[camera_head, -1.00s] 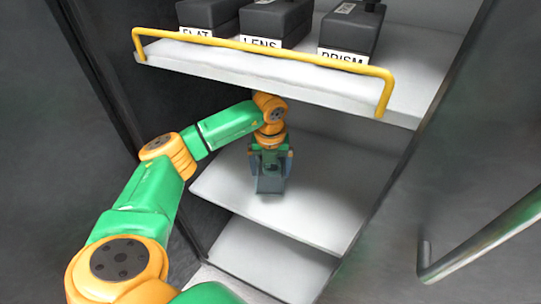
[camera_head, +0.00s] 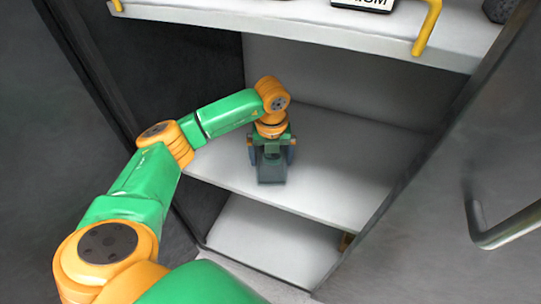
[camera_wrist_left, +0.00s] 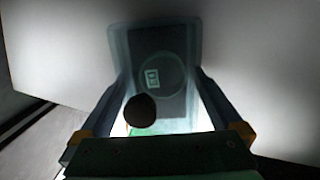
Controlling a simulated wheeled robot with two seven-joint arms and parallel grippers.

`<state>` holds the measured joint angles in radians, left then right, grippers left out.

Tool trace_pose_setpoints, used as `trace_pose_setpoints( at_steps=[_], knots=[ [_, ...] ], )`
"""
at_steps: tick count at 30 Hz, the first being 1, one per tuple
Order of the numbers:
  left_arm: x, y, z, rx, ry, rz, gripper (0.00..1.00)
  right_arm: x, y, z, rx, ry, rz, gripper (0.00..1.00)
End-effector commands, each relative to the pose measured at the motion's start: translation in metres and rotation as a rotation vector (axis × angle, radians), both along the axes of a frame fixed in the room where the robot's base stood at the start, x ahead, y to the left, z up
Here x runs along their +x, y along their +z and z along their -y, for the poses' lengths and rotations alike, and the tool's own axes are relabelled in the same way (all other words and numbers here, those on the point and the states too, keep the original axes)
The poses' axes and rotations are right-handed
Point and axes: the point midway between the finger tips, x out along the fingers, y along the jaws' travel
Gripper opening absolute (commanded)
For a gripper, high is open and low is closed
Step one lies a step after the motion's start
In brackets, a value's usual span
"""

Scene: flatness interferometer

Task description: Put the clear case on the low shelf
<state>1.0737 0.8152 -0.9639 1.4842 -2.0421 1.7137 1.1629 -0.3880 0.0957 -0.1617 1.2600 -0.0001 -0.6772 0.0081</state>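The clear case (camera_head: 271,174) is a see-through, grey-tinted box at the middle shelf level of the cabinet. My left gripper (camera_head: 272,157) holds it from above, with one finger on each side. In the left wrist view the case (camera_wrist_left: 165,42) lies between the two fingers (camera_wrist_left: 162,100), with a round disc, a small pale label and a dark round knob showing. I cannot tell whether its underside touches the shelf. The middle shelf (camera_head: 330,180) is pale and otherwise bare. A lower pale shelf (camera_head: 270,240) lies beneath it. My right gripper is out of view.
The top shelf (camera_head: 300,35) has a yellow rail (camera_head: 428,25) and a labelled dark box (camera_head: 362,4), cut off by the frame. A metal handle (camera_head: 500,228) sticks out at the right. Dark side panels flank the opening.

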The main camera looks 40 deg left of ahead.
Motion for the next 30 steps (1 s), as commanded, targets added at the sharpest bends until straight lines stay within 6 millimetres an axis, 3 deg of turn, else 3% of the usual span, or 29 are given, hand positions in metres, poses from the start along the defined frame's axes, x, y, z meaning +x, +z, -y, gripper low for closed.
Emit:
trace_pose_setpoints(
  at_steps=[7, 13, 18, 30],
  knots=[
    [0.000, 0.007, 0.000, 0.000, 0.000, 0.001, 1.00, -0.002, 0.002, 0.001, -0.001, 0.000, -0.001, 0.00],
    [-0.003, 0.053, 0.003, -0.001, -0.001, 0.005, 1.00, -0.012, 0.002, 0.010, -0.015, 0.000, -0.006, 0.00],
    [-0.006, 0.076, 0.005, 0.000, 0.000, 0.001, 1.00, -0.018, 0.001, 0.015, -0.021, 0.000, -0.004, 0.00],
    [-0.007, 0.078, 0.006, -0.001, 0.000, 0.001, 1.00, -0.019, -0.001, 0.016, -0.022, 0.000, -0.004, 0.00]
  ],
)
